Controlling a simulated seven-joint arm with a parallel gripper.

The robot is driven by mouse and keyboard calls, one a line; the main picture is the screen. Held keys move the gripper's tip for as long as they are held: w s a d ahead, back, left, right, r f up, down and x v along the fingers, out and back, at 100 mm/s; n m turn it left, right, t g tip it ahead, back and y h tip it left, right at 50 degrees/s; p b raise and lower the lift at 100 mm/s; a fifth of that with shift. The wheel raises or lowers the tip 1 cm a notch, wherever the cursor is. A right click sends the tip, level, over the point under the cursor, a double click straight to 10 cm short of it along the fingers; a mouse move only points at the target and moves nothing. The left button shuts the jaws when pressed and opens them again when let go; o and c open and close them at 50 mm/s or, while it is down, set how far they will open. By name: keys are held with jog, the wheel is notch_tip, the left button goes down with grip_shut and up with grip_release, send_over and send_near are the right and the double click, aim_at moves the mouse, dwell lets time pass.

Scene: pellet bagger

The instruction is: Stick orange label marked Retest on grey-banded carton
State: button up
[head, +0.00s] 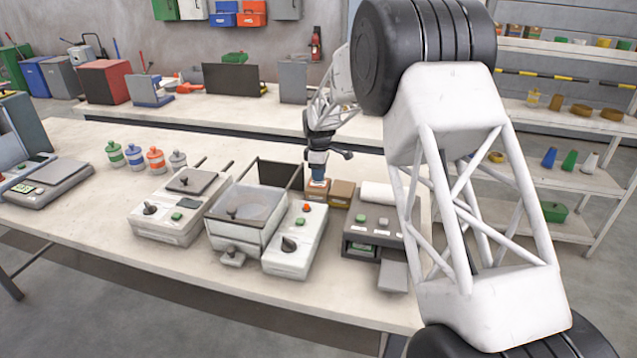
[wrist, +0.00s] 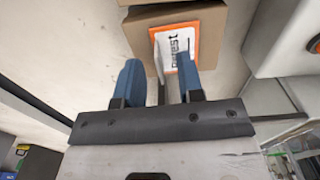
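A white label with an orange border, reading "Retest" (wrist: 176,46), lies flat against a brown carton (wrist: 139,28) in the wrist view. The right finger overlaps its lower edge. My gripper (wrist: 159,75) has two blue fingers standing apart, with a gap between them. In the head view my gripper (head: 318,168) points down, close above the left of two small brown cartons (head: 317,194). An orange patch shows at the top of that carton. The second carton (head: 342,194) stands right beside it. I cannot make out a grey band on either carton.
A grey label printer-like machine (head: 375,222) stands just right of and in front of the cartons. Several bottles (head: 135,155) and a scale (head: 45,180) are further left.

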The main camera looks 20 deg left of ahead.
jog(key=shift+r, duration=0.1)
jog(key=shift+r, duration=3.75)
jog(key=shift+d+r, duration=0.1)
